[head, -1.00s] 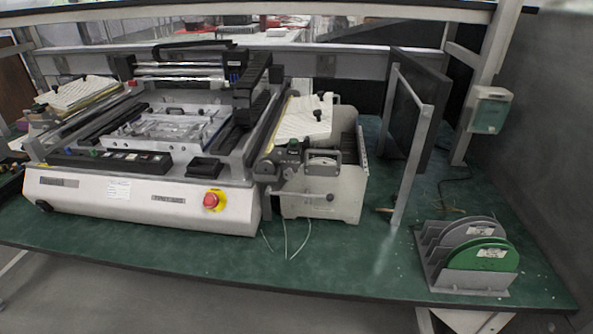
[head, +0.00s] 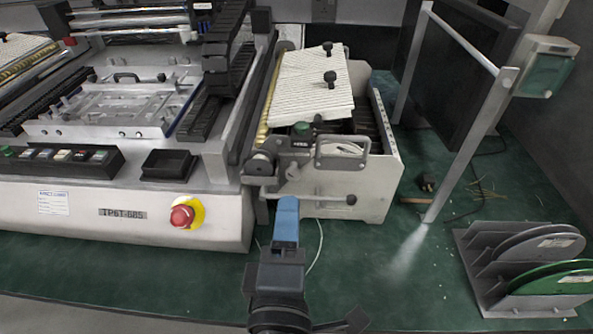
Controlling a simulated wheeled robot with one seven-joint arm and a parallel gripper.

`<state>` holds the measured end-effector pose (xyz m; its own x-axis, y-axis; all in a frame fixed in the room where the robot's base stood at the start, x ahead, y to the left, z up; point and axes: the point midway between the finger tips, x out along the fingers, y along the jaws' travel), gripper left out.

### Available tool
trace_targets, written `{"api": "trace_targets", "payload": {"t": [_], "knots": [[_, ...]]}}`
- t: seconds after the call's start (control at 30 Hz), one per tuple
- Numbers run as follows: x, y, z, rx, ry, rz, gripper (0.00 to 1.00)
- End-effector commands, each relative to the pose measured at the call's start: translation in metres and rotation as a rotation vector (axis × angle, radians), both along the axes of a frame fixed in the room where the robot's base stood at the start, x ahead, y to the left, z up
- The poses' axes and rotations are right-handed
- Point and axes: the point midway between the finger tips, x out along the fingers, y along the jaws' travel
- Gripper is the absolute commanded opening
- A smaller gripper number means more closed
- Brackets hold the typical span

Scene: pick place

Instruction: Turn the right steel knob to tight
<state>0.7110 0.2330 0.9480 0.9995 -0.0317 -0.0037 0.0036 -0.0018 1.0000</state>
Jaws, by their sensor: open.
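My gripper (head: 287,205) comes up from the bottom centre of the head view, with a dark body and a blue finger pointing away. It is open; I see one finger clearly, and no object shows in it. Its tip is just in front of the feeder box (head: 352,196) beside the machine, below a horizontal steel lever; contact cannot be told. The steel fixture plate (head: 98,125) lies on the machine bed at the left, well away from my gripper. It carries several small steel knobs, including one near its right side (head: 161,77), too small to read whether tight or loose.
A red emergency button (head: 183,214) is on the machine's front. The ribbed white plate (head: 310,85) has two black knobs. A grey frame post (head: 470,145) and a rack of discs (head: 520,265) stand at the right. Green table between is mostly free.

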Motion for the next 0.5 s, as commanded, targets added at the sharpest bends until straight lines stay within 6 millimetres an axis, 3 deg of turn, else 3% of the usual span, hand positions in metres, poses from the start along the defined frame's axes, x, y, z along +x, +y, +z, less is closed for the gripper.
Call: {"api": "trace_targets", "payload": {"t": [0.5], "knots": [[0.065,-0.001,0.002,-0.003,-0.003,-0.004,0.52]]}}
